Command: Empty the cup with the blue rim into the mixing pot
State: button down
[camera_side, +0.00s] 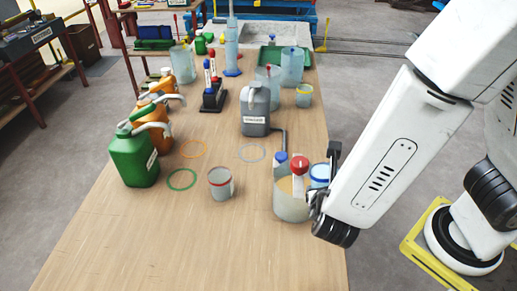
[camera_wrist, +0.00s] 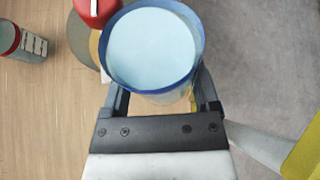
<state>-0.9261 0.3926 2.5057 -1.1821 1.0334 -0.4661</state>
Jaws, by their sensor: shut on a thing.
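The cup with the blue rim (camera_side: 319,173) is held close to the right side of the mixing pot, near the table's right edge. In the wrist view the cup (camera_wrist: 158,93) shows from above, with a pale blue filling (camera_wrist: 152,47) close to its rim. It looks about upright. My gripper (camera_wrist: 160,95) is shut around the cup, one finger on each side; it also shows in the side view (camera_side: 319,196). The mixing pot (camera_side: 291,210) is a clear vessel with tan contents. In the wrist view the pot (camera_wrist: 82,38) is partly hidden behind the cup.
A red-topped stirrer-like part (camera_side: 299,166) and a blue-capped part (camera_side: 281,158) stand at the pot. A red-rimmed cup (camera_side: 220,185) stands to the left. A grey canister (camera_side: 255,112) and a green jug (camera_side: 133,158) stand further off. The front table (camera_side: 190,250) is clear.

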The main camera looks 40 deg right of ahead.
aim_at(326, 179)
jog(key=shift+w+d+r+n+g, duration=0.1)
jog(key=shift+w+r+n+g, duration=0.1)
jog(key=shift+r+g, duration=0.4)
jog(key=shift+w+r+n+g, duration=0.1)
jog(key=shift+w+r+g, duration=0.1)
jog(key=shift+r, duration=0.7)
jog(key=shift+r+y, duration=0.25)
jog(key=shift+y, duration=0.05)
jog(key=shift+s+f+n+g, duration=0.15)
jog(key=shift+f+n+g, duration=0.35)
jog(key=shift+g, duration=0.6)
jog(key=shift+r+n+g+y, duration=0.1)
jog(key=shift+n+g+y, duration=0.5)
jog(key=shift+g, duration=1)
jog(key=shift+w+r+n+g, duration=0.2)
jog(key=shift+n+g, duration=0.1)
jog(key=shift+g, duration=0.6)
jog(key=shift+w+r+n+g, duration=0.2)
jog(key=shift+n+g, duration=0.1)
jog(key=shift+g, duration=0.6)
jog(key=shift+w+r+n+g, duration=0.25)
jog(key=shift+r+g, duration=0.1)
jog(key=shift+g, duration=0.35)
jog(key=shift+w+r+n+g, duration=0.25)
jog(key=shift+r+g, duration=0.05)
jog(key=shift+g, duration=0.4)
